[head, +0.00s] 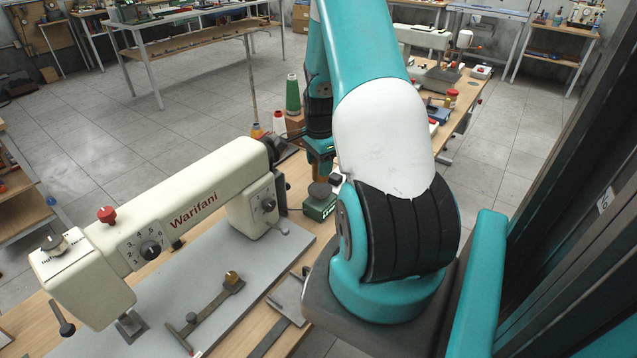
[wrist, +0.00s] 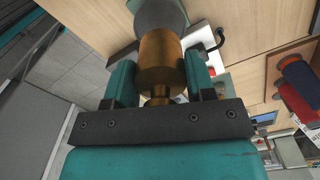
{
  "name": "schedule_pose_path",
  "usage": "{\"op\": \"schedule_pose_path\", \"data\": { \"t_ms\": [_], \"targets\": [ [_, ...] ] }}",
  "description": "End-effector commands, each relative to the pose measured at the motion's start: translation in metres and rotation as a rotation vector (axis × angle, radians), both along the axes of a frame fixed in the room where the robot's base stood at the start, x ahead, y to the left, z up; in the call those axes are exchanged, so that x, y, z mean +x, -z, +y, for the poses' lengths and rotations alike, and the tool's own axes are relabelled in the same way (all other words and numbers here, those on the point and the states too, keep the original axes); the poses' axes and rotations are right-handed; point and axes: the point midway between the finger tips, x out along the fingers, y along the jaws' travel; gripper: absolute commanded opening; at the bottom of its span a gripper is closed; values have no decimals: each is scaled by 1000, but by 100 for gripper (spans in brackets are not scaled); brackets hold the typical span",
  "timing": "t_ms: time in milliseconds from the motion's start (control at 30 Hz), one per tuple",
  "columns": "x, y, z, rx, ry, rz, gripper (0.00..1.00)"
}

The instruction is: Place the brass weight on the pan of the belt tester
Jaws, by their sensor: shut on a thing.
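The brass weight (wrist: 160,62) is a golden cylinder with a narrow neck and knob, held between my gripper's two teal fingers (wrist: 160,78) in the wrist view. In the head view the weight (head: 322,172) shows below my gripper (head: 320,155), partly covered by it. The belt tester (head: 319,209) is a small green box on the bench with a dark round pan (head: 319,190) on top. The weight is just above the pan; I cannot tell whether they touch. In the wrist view a grey disc (wrist: 160,14), apparently the pan, lies beyond the weight's end.
A cream sewing machine (head: 185,205) on a grey bed plate (head: 225,285) stands to the left. Thread cones (head: 293,95) stand behind my gripper. A flat metal plate (head: 288,298) lies at the bench's front. More tools lie along the bench (head: 465,95) at the back right.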

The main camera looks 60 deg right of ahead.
Motion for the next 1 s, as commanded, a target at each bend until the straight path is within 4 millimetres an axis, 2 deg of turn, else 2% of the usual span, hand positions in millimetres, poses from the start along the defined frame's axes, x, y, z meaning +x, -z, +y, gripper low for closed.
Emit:
{"op": "schedule_pose_path", "data": {
  "t_ms": [300,700,733,833,1000],
  "targets": [
    [-1,40,-2,-2,3,-2,0],
    [-1,42,-2,-2,3,-1,0],
    [-2,43,-2,0,3,0,52],
    [-1,42,-2,0,3,0,75],
    [-2,42,-2,0,3,0,76]
  ]
}}
